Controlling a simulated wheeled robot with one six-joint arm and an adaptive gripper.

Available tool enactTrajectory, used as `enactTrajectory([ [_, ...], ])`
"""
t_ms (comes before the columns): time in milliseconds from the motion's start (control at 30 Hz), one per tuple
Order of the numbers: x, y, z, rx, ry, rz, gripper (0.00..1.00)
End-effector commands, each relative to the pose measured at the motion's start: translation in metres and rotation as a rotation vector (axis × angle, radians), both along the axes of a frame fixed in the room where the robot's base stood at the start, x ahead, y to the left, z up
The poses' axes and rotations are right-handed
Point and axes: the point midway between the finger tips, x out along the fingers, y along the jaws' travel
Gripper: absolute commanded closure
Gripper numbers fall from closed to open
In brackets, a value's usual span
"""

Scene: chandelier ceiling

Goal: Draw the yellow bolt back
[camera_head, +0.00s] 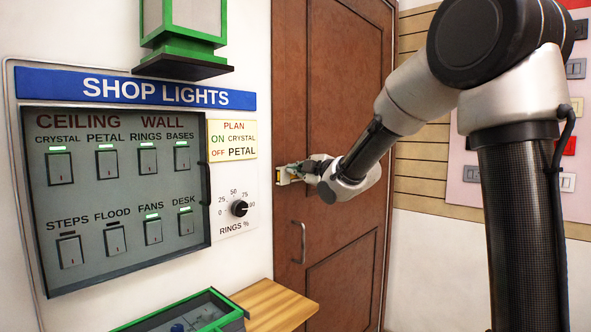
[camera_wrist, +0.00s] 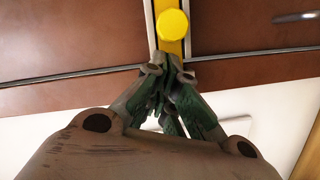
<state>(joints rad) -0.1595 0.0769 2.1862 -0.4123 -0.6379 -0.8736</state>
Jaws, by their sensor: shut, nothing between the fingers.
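The yellow bolt shows in the wrist view as a bar with a round yellow knob (camera_wrist: 173,25), set between pale side strips on the brown door (camera_wrist: 85,38). My gripper (camera_wrist: 168,68) is shut and empty. Its fingertips are just below the knob in that view, over or against the yellow bar; I cannot tell if they touch. In the head view my gripper (camera_head: 291,174) is at the left edge of the door (camera_head: 338,110), and only a small yellow patch of the bolt shows beside the fingertips. The rest of the bolt is hidden by the gripper.
A metal door handle (camera_head: 300,242) is below my gripper. A SHOP LIGHTS switch panel (camera_head: 120,190) and a dimmer knob (camera_head: 239,208) are on the left wall. A green-framed box (camera_head: 190,312) and a wooden ledge (camera_head: 280,305) are lower down. More switches line the right wall.

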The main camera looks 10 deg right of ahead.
Motion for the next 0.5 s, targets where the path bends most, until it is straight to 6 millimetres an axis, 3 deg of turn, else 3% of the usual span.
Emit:
enactTrajectory([
  [500,0.007,-0.0104,-0.0025,0.0,0.0,-0.002,1.0],
])
